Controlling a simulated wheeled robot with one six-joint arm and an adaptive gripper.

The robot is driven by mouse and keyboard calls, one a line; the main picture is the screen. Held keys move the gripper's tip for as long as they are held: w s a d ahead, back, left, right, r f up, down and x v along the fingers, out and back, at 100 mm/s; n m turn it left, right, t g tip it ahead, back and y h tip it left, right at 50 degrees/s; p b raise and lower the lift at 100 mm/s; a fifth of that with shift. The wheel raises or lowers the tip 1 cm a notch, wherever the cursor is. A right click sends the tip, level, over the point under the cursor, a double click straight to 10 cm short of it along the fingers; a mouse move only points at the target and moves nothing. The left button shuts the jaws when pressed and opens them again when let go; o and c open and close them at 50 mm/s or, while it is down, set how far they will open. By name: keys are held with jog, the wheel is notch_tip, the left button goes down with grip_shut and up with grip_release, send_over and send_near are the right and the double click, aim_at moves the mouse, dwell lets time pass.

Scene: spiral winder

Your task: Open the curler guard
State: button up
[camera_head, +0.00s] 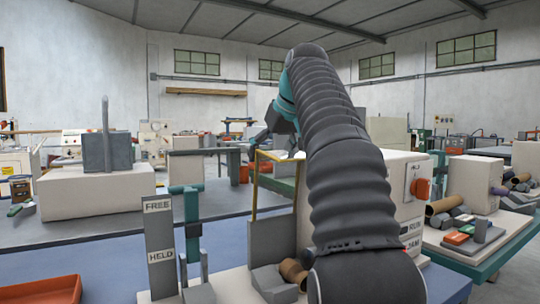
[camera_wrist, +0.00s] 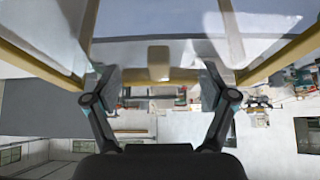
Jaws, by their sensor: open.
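The curler guard shows as a yellow-edged frame (camera_head: 254,187) on the machine in the head view, partly hidden behind my arm. In the wrist view its yellow bars (camera_wrist: 38,58) run along both sides, with a clear panel between them. A small yellow block (camera_wrist: 158,62), seemingly a handle on the guard, sits at the middle of its edge. My gripper (camera_wrist: 158,80) is open, with one finger on each side of this block and a gap on both sides.
A grey plate marked FREE and HELD (camera_head: 160,245) stands left of the guard beside a teal lever (camera_head: 190,215). A pale machine box (camera_head: 405,185) with a red knob (camera_head: 421,188) and RUN and JAM labels is at the right. An orange tray (camera_head: 42,290) is at lower left.

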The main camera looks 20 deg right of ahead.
jog(key=shift+v, duration=2.2)
jog(key=shift+s+d, duration=0.2)
jog(key=shift+s, duration=1.8)
jog(key=shift+s+d, duration=0.2)
jog(key=shift+s, duration=1.8)
jog(key=shift+s+d, duration=0.2)
jog(key=shift+s, duration=1.8)
